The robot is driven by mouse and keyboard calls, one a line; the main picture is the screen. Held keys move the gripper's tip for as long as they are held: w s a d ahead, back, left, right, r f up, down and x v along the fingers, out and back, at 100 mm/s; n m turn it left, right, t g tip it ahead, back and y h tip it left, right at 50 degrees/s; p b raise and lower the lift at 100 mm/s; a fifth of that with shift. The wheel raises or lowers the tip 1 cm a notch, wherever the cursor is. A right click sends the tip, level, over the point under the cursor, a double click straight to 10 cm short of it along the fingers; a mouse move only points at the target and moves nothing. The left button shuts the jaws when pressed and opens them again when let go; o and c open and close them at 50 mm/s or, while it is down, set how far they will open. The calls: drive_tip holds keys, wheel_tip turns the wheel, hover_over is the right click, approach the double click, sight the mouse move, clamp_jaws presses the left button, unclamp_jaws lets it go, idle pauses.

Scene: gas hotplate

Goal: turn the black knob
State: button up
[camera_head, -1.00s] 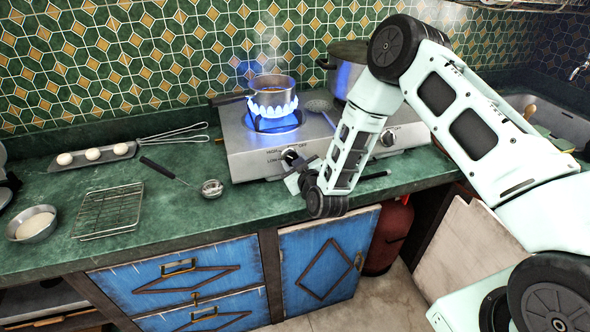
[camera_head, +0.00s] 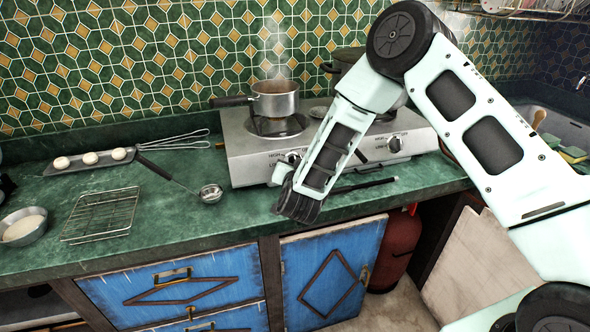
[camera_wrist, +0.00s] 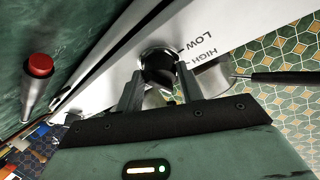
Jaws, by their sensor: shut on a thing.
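The gas hotplate (camera_head: 245,165) stands on the green counter. The black knob (camera_head: 293,157) is on the left of its front panel, partly hidden by my gripper. In the wrist view the knob (camera_wrist: 158,58) sits between my two fingertips, beside the printed words LOW and HIGH. My gripper (camera_head: 285,171) is shut on this knob, one finger on each side; the gripper also shows in the wrist view (camera_wrist: 158,82). No flame shows at the left burner (camera_head: 277,127) under the small steaming pot (camera_head: 275,100).
A second knob (camera_head: 395,144) is at the right of the panel. A larger pot (camera_head: 345,60) stands behind my arm. A ladle (camera_head: 209,194), wire rack (camera_head: 101,216) and bowl (camera_head: 23,228) lie left. A red gas cylinder (camera_head: 400,240) stands below.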

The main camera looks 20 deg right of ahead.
drive_tip(key=shift+m, duration=0.6)
drive_tip(key=shift+g, duration=0.3)
drive_tip(key=o, duration=1)
drive_tip(key=b+v, duration=0.3)
drive_tip(key=v, duration=1.4)
drive_tip(key=shift+s+a+f, duration=0.15)
drive_tip(key=shift+s+a, duration=0.05)
drive_tip(key=shift+s, duration=0.05)
